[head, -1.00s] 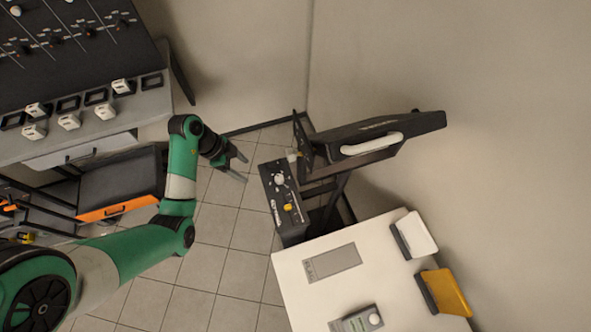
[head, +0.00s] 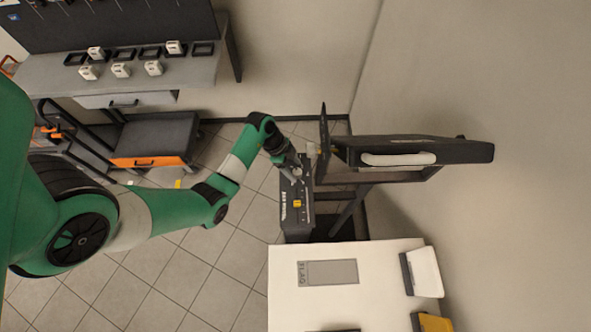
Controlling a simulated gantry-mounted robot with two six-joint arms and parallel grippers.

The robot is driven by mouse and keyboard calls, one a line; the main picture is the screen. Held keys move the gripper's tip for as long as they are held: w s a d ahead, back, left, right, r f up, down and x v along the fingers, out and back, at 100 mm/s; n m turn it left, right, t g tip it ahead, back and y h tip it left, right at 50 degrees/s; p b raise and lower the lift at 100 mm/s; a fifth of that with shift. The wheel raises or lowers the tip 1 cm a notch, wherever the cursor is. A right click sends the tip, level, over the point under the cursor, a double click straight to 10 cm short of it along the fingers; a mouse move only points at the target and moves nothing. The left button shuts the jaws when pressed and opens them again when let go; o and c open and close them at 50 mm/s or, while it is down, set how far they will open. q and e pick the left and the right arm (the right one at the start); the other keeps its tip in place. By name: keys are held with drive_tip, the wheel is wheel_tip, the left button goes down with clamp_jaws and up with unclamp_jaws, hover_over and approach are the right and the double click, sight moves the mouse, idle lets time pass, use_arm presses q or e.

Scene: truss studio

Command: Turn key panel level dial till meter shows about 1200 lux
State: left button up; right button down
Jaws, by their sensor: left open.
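The key panel (head: 470,152) is a dark slab with a white handle (head: 398,159), on a dark stand at right of centre. Its black control box (head: 294,222) has a yellow knob (head: 297,203) and white markings on its face. My left gripper (head: 298,172) is open at the box's far end, over the spot of a pale dial. The fingers largely hide that dial, so I cannot tell whether they touch it. The meter is almost wholly below the frame, with only a dark sliver at the bottom edge, and its reading is not visible. My right gripper is not in view.
A white table (head: 285,290) stands in front of the box, with a grey plate (head: 328,273), a white-faced block (head: 424,271) and a yellow block (head: 434,323). A workbench (head: 200,72) is at the back left. Tiled floor (head: 225,255) lies open left of the table.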

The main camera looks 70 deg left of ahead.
use_arm(q)
drive_tip(key=shift+w+d+f, duration=0.15)
drive_tip(key=shift+w+f, duration=0.1)
drive_tip(key=shift+f, duration=0.35)
clamp_jaws()
drive_tip(key=shift+r, duration=0.15)
